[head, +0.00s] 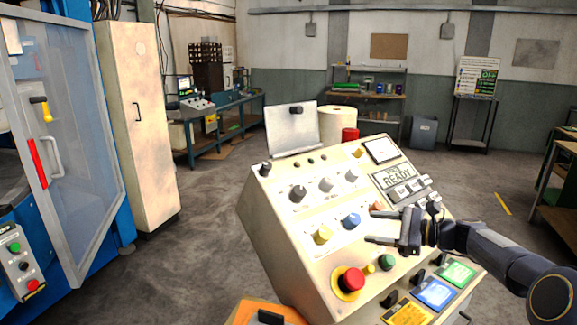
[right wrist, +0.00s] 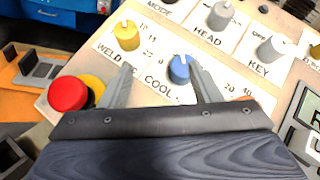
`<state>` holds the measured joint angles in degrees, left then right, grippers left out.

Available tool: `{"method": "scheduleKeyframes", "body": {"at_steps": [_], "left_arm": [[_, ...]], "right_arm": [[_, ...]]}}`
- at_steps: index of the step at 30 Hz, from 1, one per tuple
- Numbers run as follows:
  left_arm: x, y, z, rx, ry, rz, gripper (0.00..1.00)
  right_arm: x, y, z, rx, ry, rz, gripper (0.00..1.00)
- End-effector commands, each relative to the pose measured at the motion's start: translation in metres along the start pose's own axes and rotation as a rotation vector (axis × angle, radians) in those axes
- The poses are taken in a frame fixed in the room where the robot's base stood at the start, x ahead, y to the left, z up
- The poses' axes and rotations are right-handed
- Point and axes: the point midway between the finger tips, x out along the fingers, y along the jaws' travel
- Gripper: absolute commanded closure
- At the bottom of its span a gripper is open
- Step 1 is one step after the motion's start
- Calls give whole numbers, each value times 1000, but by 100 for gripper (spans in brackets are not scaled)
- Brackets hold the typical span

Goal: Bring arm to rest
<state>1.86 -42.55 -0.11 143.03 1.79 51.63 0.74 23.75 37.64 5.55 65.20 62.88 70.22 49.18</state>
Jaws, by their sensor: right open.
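My right arm (head: 500,255) reaches in from the right in the head view, over the sloped cream control console (head: 285,245). My right gripper (head: 371,225) is open and empty, with its fingers pointing left toward the blue knob (head: 351,221). In the right wrist view the blue knob (right wrist: 179,69), labelled COOL, shows between the two spread fingertips (right wrist: 162,70). Whether a fingertip touches it, I cannot tell. A yellow knob (head: 322,234) sits to its left. My left gripper is not in view.
A red mushroom button (head: 350,280) and a green button (head: 387,263) sit low on the panel. A display reading READY (head: 397,176) is at its upper right. A blue machine with a clear door (head: 75,130) and a cream cabinet (head: 138,120) stand at the left. Floor behind is open.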

Motion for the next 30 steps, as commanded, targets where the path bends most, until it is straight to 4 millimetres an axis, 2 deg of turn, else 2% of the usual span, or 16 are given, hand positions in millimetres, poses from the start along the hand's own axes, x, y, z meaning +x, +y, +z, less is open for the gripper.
{"method": "scheduleKeyframes", "body": {"at_steps": [1, 6, 13, 18, 24, 27, 30], "left_arm": [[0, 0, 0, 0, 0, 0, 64], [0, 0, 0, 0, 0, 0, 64], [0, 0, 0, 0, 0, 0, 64], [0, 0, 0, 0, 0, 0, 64], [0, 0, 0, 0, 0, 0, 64], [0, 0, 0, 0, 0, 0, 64], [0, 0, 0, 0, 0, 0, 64]], "right_arm": [[-3, 14, 21, -72, 39, 33, 43], [-20, 80, 65, -348, 190, 172, 43], [-59, 181, 99, -736, 354, 368, 43], [-92, 258, 102, -1029, 448, 517, 43], [-126, 338, 86, -1354, 523, 686, 43], [-136, 365, 75, -1473, 543, 751, 43], [-141, 381, 67, -1550, 555, 793, 43]]}}
